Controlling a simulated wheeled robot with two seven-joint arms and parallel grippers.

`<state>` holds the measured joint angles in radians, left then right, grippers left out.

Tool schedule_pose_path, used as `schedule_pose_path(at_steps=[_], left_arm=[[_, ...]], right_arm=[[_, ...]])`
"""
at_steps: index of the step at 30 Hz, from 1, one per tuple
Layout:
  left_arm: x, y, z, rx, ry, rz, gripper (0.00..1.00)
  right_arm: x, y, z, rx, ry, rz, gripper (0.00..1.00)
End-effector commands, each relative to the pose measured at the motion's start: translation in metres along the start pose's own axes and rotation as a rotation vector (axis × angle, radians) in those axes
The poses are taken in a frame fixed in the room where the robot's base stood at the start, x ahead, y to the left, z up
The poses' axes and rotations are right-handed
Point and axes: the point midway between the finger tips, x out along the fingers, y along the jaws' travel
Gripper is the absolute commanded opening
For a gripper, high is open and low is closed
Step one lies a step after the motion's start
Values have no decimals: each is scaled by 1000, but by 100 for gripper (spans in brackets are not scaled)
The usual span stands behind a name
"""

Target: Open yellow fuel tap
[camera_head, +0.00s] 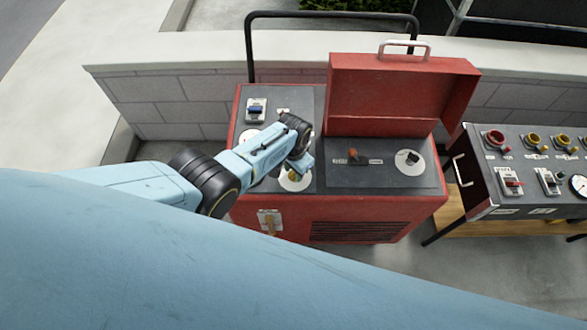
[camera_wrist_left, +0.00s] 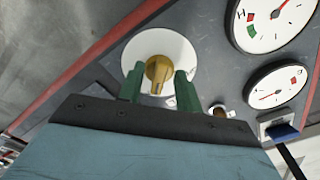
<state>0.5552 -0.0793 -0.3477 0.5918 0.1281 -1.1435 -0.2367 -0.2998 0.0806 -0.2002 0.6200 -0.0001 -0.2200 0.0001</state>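The yellow fuel tap (camera_head: 292,176) is a small knob on a round white plate, on the grey top panel of the red machine (camera_head: 350,217). In the left wrist view the tap (camera_wrist_left: 158,73) sits on its white plate (camera_wrist_left: 178,50) between my two green fingers. My left gripper (camera_wrist_left: 160,88) is open, with one finger on each side of the tap. I cannot tell whether the fingers touch it. In the head view my left gripper (camera_head: 300,163) reaches down over the tap and partly hides the panel. My right gripper is not in view.
The machine's raised red lid (camera_head: 390,95) stands right of my left arm. Gauges (camera_wrist_left: 277,85) and a blue switch (camera_head: 256,109) share the panel. A black bar (camera_head: 330,14) rises behind. A second control panel (camera_head: 530,170) stands at the right.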

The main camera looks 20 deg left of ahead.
Motion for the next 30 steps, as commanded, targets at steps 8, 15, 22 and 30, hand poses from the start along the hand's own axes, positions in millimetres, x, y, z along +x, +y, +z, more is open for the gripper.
schedule_pose_path(at_steps=[8,15,22,30], left_arm=[[-14,0,0,0,1,0,35],[-62,0,0,0,2,-1,35],[-104,0,0,-1,2,0,35],[-131,0,0,-1,0,0,35]], right_arm=[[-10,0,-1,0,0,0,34],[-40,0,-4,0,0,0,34],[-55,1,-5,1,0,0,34],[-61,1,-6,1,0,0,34]])
